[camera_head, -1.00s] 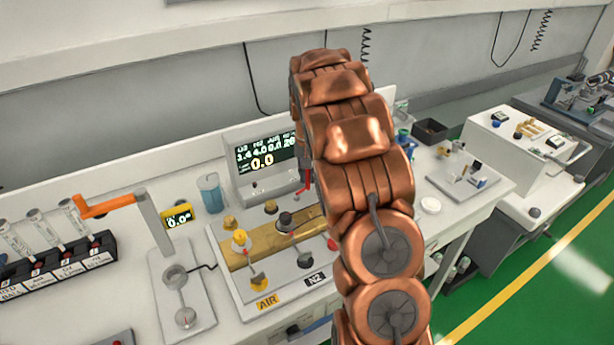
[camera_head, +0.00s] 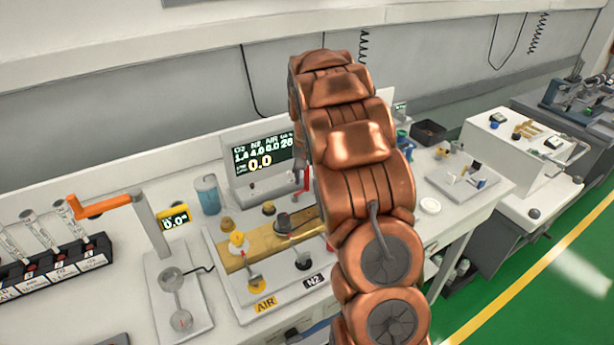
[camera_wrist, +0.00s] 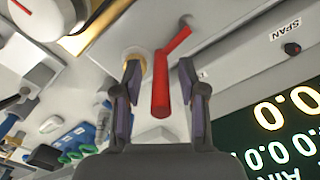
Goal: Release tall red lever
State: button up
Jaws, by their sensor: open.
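The tall red lever (camera_wrist: 161,86) shows in the wrist view as a red bent handle, its upper arm slanting up to the right. My gripper (camera_wrist: 160,75) is open, with one finger on each side of the lever and gaps visible between the fingers and the red handle. In the head view a small part of the red lever (camera_head: 306,180) shows beside my copper arm, right of the display. My arm hides most of the area around it there.
A display unit (camera_head: 262,165) stands behind the brass manifold (camera_head: 250,250) with its knobs. An orange-handled crank (camera_head: 100,207) stands at left, and a blue jar (camera_head: 208,196) stands near the display.

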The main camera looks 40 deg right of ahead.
notch_tip(320, 180, up, 11)
jog(key=shift+f, duration=0.1)
jog(key=shift+r, duration=0.6)
dwell(0.5)
jog(key=s+a+r+n, duration=0.1)
jog(key=s+a+n, duration=0.3)
jog(key=s+a, duration=1.2)
jog(key=s+a+f+n+g, duration=0.1)
jog(key=s+a+f+n, duration=0.1)
jog(key=s, duration=0.8)
jog(key=s+a+f+n, duration=0.2)
jog(key=s+a+f, duration=0.2)
jog(key=s, duration=0.7)
jog(key=shift+a+g, duration=0.4)
jog(key=shift+a, duration=0.75)
